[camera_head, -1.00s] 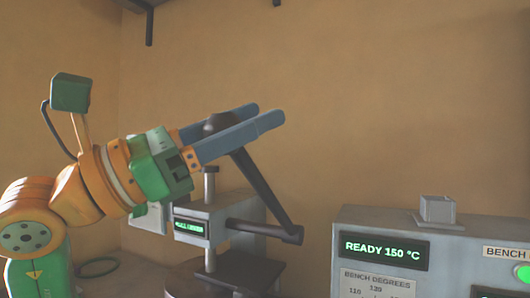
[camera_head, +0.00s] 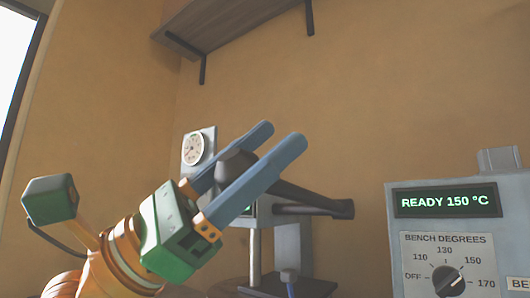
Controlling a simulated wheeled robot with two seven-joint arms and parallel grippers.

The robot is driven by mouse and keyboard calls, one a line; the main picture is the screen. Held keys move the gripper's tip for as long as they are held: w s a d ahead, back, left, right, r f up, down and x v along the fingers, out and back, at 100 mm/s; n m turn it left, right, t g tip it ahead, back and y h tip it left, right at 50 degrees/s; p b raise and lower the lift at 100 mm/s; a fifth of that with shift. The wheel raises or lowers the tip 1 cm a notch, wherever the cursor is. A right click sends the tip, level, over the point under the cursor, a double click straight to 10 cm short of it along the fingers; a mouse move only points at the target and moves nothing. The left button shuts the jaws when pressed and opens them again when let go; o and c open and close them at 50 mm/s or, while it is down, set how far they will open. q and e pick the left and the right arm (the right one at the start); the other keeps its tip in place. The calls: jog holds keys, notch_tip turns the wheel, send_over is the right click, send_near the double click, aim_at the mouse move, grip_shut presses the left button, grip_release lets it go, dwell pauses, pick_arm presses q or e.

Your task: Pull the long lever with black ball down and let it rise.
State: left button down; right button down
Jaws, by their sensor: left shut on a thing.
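The long dark lever (camera_head: 301,195) slopes gently from its pivot at the right up to the black ball (camera_head: 236,168) at its left end. My left gripper (camera_head: 280,138) comes in from the lower left, with its two blue-grey fingers on either side of the ball. It is shut on the ball, and the fingertips reach past it. The grey press (camera_head: 293,243) stands behind, and its head and display are mostly hidden by my fingers. My right gripper is not in view.
A grey control box (camera_head: 447,223) at the right reads READY 150 °C and has a black dial. A white gauge (camera_head: 193,149) stands behind my fingers. A shelf (camera_head: 230,22) hangs on the wall above. The space between gripper and shelf is clear.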

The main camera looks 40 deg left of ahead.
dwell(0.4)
pick_arm(q)
jog(key=shift+c, duration=1.8)
grip_release()
jog(key=shift+s, duration=0.1)
jog(key=shift+o, duration=0.4)
jog(key=shift+s, duration=0.1)
jog(key=b+v, duration=0.3)
jog(key=v, duration=0.2)
jog(key=shift+d+f, duration=0.1)
jog(key=shift+f, duration=0.2)
jog(key=shift+s+a+f+b, duration=0.4)
jog(key=shift+s+a, duration=0.1)
jog(key=shift+a, duration=0.15)
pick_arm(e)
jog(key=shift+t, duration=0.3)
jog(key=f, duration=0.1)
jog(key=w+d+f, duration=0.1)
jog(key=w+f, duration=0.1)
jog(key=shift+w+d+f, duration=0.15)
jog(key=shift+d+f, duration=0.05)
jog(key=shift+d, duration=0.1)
